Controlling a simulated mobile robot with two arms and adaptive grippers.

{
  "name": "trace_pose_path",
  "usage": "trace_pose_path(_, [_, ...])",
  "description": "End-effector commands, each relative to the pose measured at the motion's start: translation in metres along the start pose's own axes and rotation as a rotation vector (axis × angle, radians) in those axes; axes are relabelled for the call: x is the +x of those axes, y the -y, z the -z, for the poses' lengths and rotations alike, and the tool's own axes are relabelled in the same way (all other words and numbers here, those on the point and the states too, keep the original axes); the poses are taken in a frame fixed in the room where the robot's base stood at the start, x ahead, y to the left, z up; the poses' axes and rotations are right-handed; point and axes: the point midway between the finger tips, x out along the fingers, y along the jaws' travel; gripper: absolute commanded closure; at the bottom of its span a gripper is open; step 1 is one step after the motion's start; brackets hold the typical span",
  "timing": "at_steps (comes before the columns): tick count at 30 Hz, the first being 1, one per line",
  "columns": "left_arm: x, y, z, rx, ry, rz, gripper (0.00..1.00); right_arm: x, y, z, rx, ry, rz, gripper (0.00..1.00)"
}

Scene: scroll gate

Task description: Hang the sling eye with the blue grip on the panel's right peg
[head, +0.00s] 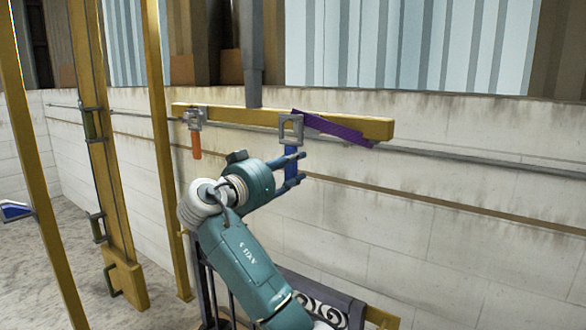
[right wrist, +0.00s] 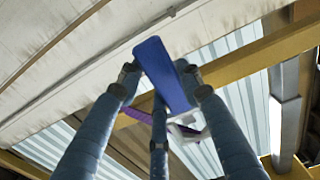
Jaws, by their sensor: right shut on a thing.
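The blue grip (head: 291,163) hangs below a grey square sling eye (head: 291,129) in front of the overhead yellow beam. A purple strap (head: 340,129) runs from the eye to the right along the beam. My right gripper (head: 300,167) is shut on the blue grip, with its fingers around it. In the right wrist view the blue grip (right wrist: 163,75) sits between the fingers, with the pale eye (right wrist: 188,130) behind it. The scroll panel (head: 312,292) stands low behind my right arm, which partly hides it. I cannot make out its right peg. My left gripper is not in view.
The yellow beam (head: 235,116) hangs from a grey column (head: 252,55). A second eye with an orange grip (head: 196,146) hangs at its left. Yellow posts (head: 165,150) stand at the left. A pale block wall (head: 450,210) with a rail runs behind.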

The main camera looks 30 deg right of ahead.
Motion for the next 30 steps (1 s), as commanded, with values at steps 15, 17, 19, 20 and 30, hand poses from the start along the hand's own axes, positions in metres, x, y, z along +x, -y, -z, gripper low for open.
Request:
trace_pose_path(15, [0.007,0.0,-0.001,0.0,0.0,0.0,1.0,-0.021,0.001,0.0,0.004,-0.002,0.002,0.95])
trace_pose_path(17, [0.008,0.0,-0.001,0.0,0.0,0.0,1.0,-0.026,0.001,0.0,0.003,-0.001,0.002,0.95])
trace_pose_path(19, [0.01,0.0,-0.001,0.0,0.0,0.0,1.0,-0.032,0.0,0.0,0.002,0.0,0.002,0.95])
trace_pose_path(20, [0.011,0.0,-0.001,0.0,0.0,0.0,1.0,-0.034,0.0,0.0,0.002,0.0,0.002,0.95])
trace_pose_path(30, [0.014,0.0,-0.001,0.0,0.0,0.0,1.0,-0.05,0.0,0.001,0.002,-0.001,0.0,0.95])
